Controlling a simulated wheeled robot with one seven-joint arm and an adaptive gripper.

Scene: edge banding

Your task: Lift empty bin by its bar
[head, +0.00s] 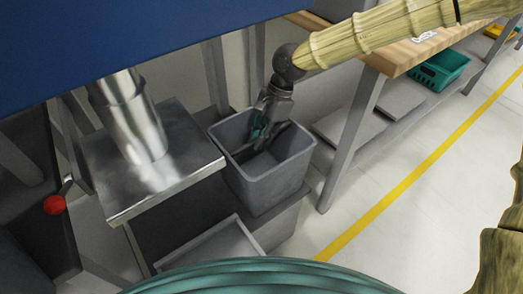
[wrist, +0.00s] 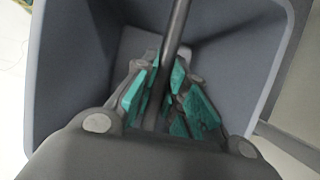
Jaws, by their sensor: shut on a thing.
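The grey bin (head: 262,178) stands on a dark platform beside the metal machine, upright and open at the top. Its inside looks empty in the wrist view (wrist: 225,50). A thin dark bar (wrist: 176,28) crosses the middle of the bin's opening. My gripper (head: 262,130) reaches down into the bin's mouth. In the wrist view its teal-padded fingers (wrist: 167,95) sit on both sides of the bar and are shut on it. The bin's bottom is partly hidden by the fingers. I cannot tell whether the bin is clear of the platform.
A steel plate with a shiny column (head: 190,150) is close on the bin's left. A wooden-topped bench (head: 400,58) with a lower shelf is on the right, holding a teal crate (head: 440,70). A blue panel (head: 120,40) overhangs at upper left. Open floor lies right of the yellow line (head: 400,178).

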